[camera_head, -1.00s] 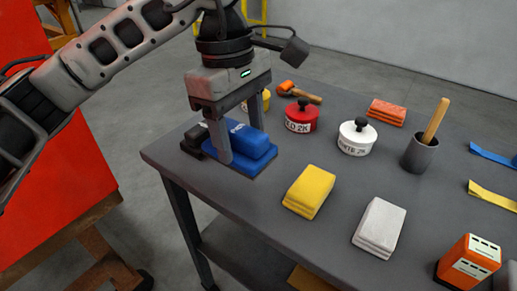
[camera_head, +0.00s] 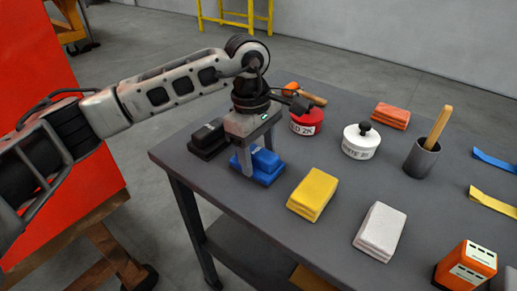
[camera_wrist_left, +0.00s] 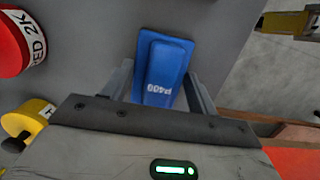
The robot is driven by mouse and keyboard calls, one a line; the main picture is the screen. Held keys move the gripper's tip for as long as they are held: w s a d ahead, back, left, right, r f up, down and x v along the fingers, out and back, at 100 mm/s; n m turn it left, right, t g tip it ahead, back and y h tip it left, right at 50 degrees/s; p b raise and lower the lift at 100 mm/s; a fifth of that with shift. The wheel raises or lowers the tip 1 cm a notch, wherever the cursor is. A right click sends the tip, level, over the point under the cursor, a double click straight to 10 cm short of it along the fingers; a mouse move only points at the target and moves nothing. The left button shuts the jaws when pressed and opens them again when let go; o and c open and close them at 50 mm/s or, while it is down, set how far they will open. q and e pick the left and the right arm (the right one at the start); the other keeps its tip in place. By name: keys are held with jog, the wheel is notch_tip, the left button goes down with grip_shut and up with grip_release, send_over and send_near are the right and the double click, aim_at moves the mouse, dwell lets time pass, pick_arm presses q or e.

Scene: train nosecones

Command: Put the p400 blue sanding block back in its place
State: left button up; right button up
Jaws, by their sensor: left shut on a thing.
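The blue sanding block (camera_head: 268,161) is at the left part of the grey table, beside a black block. In the left wrist view its P400 label (camera_wrist_left: 160,89) shows, and the block (camera_wrist_left: 165,62) lies between the two fingers. My left gripper (camera_head: 257,157) points down from above and is shut on the block. The block looks to be at or very near the table top; I cannot tell if it touches. My right gripper is not in view.
A black block (camera_head: 208,136) stands close left of the blue one. A yellow block (camera_head: 312,191) and a white block (camera_head: 380,229) lie to the right. Red (camera_head: 305,122) and white (camera_head: 360,144) cans stand behind. A yellow can (camera_wrist_left: 30,119) shows in the left wrist view.

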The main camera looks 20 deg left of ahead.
aim_at(252, 148)
pick_arm(q)
jog(key=o, duration=0.9)
jog(key=shift+r, duration=0.2)
jog(key=r, duration=0.4)
jog(key=a+r, duration=0.1)
jog(key=r, duration=0.2)
jog(key=r+b, duration=0.1)
jog(key=r, duration=0.3)
jog(key=shift+w+a+r, duration=0.2)
jog(key=shift+r, duration=0.1)
